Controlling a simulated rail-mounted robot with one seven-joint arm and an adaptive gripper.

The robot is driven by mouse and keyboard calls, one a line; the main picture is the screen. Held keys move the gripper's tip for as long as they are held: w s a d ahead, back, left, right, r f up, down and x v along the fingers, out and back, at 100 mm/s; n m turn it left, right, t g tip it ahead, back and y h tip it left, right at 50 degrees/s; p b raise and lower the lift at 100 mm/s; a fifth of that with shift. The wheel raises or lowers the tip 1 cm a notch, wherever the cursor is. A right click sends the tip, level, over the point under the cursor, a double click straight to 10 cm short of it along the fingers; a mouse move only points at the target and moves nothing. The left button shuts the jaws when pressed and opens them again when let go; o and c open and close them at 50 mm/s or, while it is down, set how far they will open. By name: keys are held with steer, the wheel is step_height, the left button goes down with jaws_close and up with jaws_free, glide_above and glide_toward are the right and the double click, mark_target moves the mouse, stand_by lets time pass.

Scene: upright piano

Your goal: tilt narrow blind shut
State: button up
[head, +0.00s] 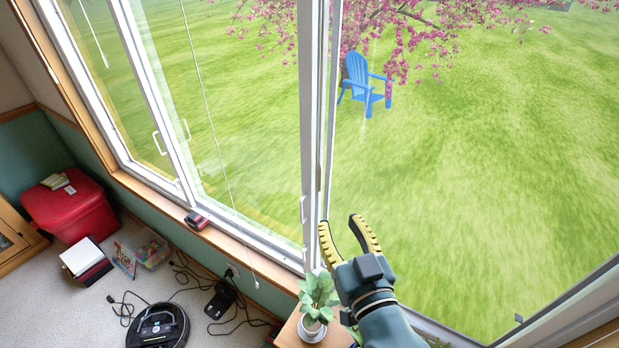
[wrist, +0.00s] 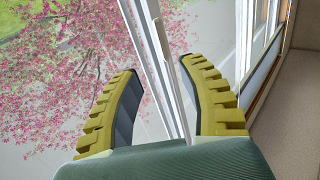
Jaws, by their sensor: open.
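My gripper (head: 339,222) is open, with its yellow ribbed fingers spread, in front of the window near the white corner post (head: 312,110). In the wrist view the gripper (wrist: 158,68) has white upright bars running through the gap between its fingers. One is a thin white rod (wrist: 172,75); I cannot tell if it is the blind's tilt wand or part of the window frame. Neither finger clearly touches it. No blind slats can be made out in either view. A thin white cord (head: 213,118) hangs before the left window, well left of my gripper.
A potted plant (head: 318,296) on a small wooden stand is just below my gripper. A small red object (head: 197,221) sits on the sill. A red bin (head: 70,207), a robot vacuum (head: 158,326) and cables are on the floor at left.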

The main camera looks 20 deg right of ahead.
mark_target(320, 183)
steer(key=w, duration=0.4)
steer(key=w+p, duration=0.1)
steer(key=w, duration=0.4)
steer(key=w+d+p, duration=0.1)
steer(key=w, duration=0.3)
steer(key=shift+w, duration=0.2)
jaws_close()
